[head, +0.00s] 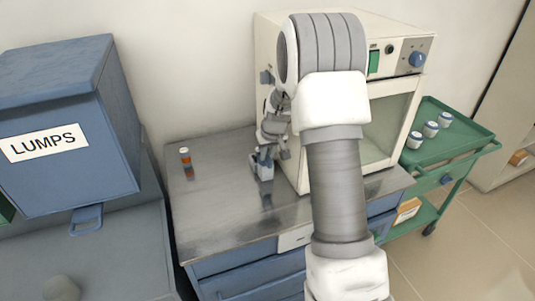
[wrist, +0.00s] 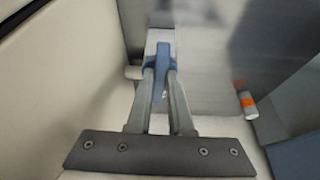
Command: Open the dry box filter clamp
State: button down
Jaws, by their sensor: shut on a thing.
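The dry box appears to be the cream cabinet (head: 285,140) with a glass front, standing on the metal bench. In the wrist view, a blue lever (wrist: 161,68), which looks like the filter clamp's handle, stands between the two grey fingers of my gripper (wrist: 160,78). The fingers are shut on it. A pale block (wrist: 163,38) shows just beyond the lever, and a short pale cylinder (wrist: 133,72) is left of the fingertips. In the head view, my gripper (head: 264,155) is low beside the cabinet's left side. The clamp's details are too small to tell there.
A blue bin labelled LUMPS (head: 65,120) is at the left. A green cart (head: 470,135) with several small jars is at the right.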

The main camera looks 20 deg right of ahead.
jog(key=m+h+p, duration=0.1)
jog(key=m, duration=0.1)
jog(key=a+m+p, duration=0.1)
jog(key=m, duration=0.1)
jog(key=shift+w+r+m+g+h, duration=0.1)
jog(key=shift+r+m+g+h, duration=0.05)
jog(key=shift+m+g+h, duration=0.2)
jog(key=m, duration=0.1)
jog(key=m+h+p, duration=0.1)
jog(key=m, duration=0.1)
jog(key=m+g+p, duration=0.1)
jog(key=shift+w+a+h, duration=0.25)
jog(key=m, duration=0.1)
jog(key=m+g, duration=0.1)
jog(key=m, duration=0.1)
jog(key=m+h+p, duration=0.1)
jog(key=m, duration=0.1)
jog(key=shift+w+a+g, duration=0.15)
jog(key=shift+w+g, duration=0.1)
jog(key=shift+w, duration=0.1)
jog(key=shift+w+m+g, duration=0.15)
jog(key=shift+m+g, duration=0.2)
jog(key=shift+m, duration=0.6)
jog(key=shift+w+m+g, duration=0.1)
jog(key=shift+m+g, duration=0.25)
jog(key=shift+m, duration=0.55)
jog(key=c, duration=0.8)
grip_release()
